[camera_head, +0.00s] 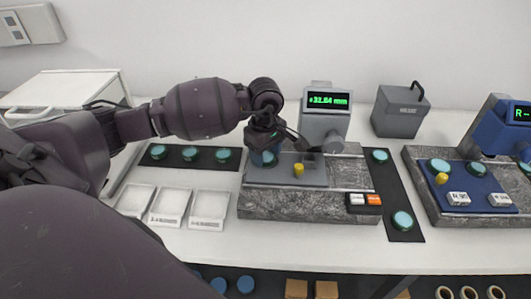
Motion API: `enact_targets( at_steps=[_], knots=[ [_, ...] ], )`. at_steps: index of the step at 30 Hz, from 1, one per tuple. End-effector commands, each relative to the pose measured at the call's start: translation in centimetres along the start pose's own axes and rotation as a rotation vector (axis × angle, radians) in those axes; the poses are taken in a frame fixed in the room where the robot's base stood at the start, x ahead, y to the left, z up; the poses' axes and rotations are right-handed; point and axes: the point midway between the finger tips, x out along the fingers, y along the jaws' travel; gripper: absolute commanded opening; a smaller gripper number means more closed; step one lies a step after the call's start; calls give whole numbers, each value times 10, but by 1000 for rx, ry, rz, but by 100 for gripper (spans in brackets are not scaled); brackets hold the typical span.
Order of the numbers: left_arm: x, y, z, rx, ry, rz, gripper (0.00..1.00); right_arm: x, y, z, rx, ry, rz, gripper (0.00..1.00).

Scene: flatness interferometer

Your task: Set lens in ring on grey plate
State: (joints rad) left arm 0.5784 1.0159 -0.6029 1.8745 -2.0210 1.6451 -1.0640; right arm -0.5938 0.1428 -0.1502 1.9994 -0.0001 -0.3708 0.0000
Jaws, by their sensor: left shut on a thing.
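My left gripper (266,149) comes in from the left over the grey plate (320,180) and is shut on a teal lens (264,160). The lens is at the left rear part of the plate. I cannot tell whether it touches the plate or is a little above it. The ring is not clearly visible; the gripper and lens may hide it. A yellow knob (298,170) stands on the plate just right of the lens. My right gripper is not in view.
The plate lies on a granite base (285,206) below a readout (329,100). Dark mats with teal lenses lie left (208,166) and right (389,193). White trays (170,205) stand front left. A grey box (400,118) and a blue instrument (495,125) stand right.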

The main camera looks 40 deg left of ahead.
Motion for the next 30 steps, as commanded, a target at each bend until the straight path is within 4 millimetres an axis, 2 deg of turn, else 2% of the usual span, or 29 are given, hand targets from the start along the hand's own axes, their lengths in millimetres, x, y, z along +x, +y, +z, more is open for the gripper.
enact_targets(
  at_steps=[1,3,4,9,23,28,30],
  knots=[
    [14,-5,1,-1,-2,-20,24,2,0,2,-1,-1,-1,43],
    [14,-5,1,-1,-3,-22,24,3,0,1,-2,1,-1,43],
    [15,-6,1,-1,-3,-23,53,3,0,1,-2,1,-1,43],
    [16,-6,1,-3,-5,-25,77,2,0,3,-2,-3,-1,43],
    [16,-6,2,-2,-8,-29,77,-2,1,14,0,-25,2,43],
    [1,-6,3,-1,-9,-26,77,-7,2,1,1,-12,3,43],
    [-9,-5,2,0,-5,-23,77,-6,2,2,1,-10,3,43]
  ],
)
